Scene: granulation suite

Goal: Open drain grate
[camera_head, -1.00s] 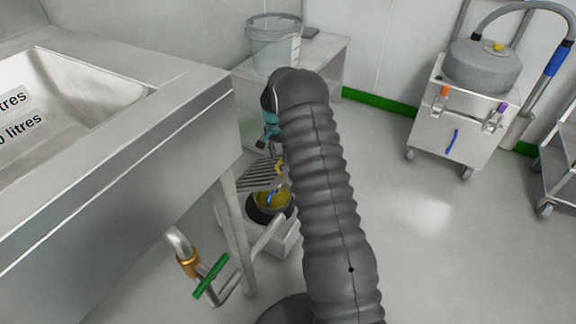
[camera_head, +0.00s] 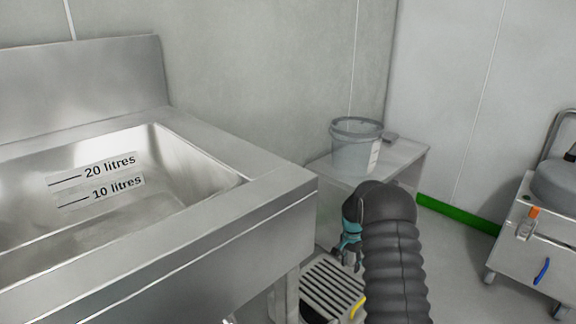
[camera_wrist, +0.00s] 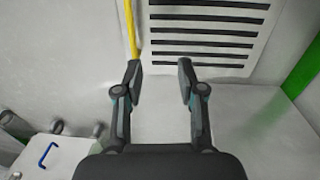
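The slotted metal drain grate (camera_head: 333,286) is low beside the sink in the head view, partly cut off by the bottom edge. Its dark slots and pale frame also show at the top of the wrist view (camera_wrist: 262,22). A yellow bar (camera_wrist: 130,28) runs beside the grate, and its lower end meets or passes behind my left fingertip. I cannot tell whether they touch. My gripper (camera_wrist: 160,67) is open, with a clear gap between the fingers and nothing in it. In the head view my gripper (camera_head: 350,246) is above the grate, partly hidden by my arm.
A steel sink (camera_head: 265,190) with litre marks fills the left. A grey bucket (camera_head: 355,147) stands on a low table (camera_head: 408,157) behind my arm. A cart (camera_head: 540,235) stands at the right, with open floor (camera_head: 455,275) between.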

